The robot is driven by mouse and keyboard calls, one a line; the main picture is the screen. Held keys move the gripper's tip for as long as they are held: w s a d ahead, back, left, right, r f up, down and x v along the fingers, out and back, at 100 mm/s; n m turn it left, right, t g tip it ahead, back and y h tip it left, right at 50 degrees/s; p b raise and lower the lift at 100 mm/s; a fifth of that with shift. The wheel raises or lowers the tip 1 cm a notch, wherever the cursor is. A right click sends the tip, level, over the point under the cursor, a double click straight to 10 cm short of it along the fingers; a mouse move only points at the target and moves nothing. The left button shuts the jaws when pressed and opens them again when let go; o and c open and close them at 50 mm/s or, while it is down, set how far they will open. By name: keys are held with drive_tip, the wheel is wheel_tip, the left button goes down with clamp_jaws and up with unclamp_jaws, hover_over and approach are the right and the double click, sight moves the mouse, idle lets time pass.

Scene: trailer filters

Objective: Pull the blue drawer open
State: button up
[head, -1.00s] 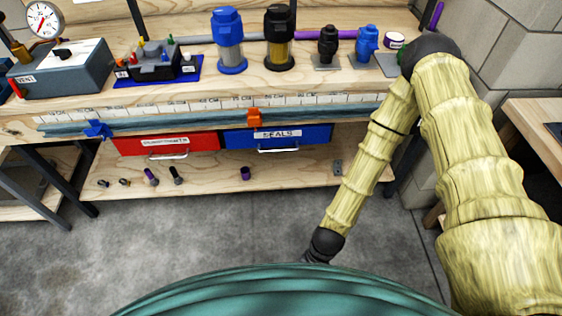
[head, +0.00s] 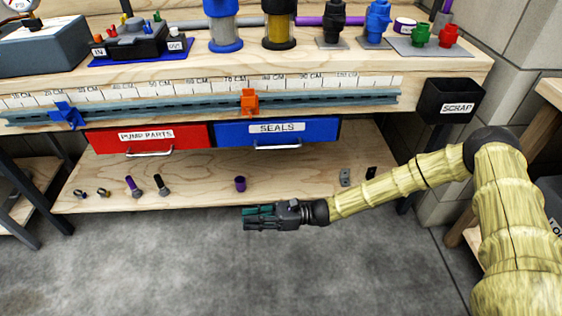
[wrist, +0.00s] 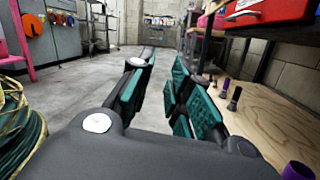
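The blue drawer (head: 236,132), labelled SEALS, hangs under the bench top in the head view. Its front looks level with the red drawer's, and a silver bar handle (head: 277,147) runs along its lower edge. My gripper (head: 248,218) is in front of the lower shelf, below and a little left of the handle, pointing left. In the wrist view its fingers (wrist: 155,92) with teal pads stand apart, with nothing between them. The blue drawer cannot be made out in the wrist view.
The red drawer (head: 190,134), labelled PUMP PARTS, adjoins on the left. The lower shelf (head: 205,180) holds small fittings and a purple cap (head: 240,184). A ruler rail with an orange clamp (head: 249,101) runs above the drawers. A black SCRAP bin (head: 450,100) hangs at right. Floor in front is clear.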

drive_tip(key=w+d+r+m+t+y+b, duration=0.1)
drive_tip(key=w+d+m+t+y+b, duration=0.3)
drive_tip(key=w+d, duration=0.5)
drive_tip(key=t+y+b, duration=0.3)
drive_tip(key=t+b, duration=0.1)
drive_tip(key=b, duration=0.1)
approach(281, 147)
drive_tip(key=shift+m, duration=0.3)
drive_tip(key=b+x, duration=0.1)
drive_tip(key=x, duration=0.3)
drive_tip(key=b+x, duration=0.2)
drive_tip(key=x, duration=0.3)
drive_tip(key=shift+w+a+r, duration=0.1)
drive_tip(key=shift+w+a, duration=0.15)
drive_tip(key=shift+a, duration=0.05)
clamp_jaws()
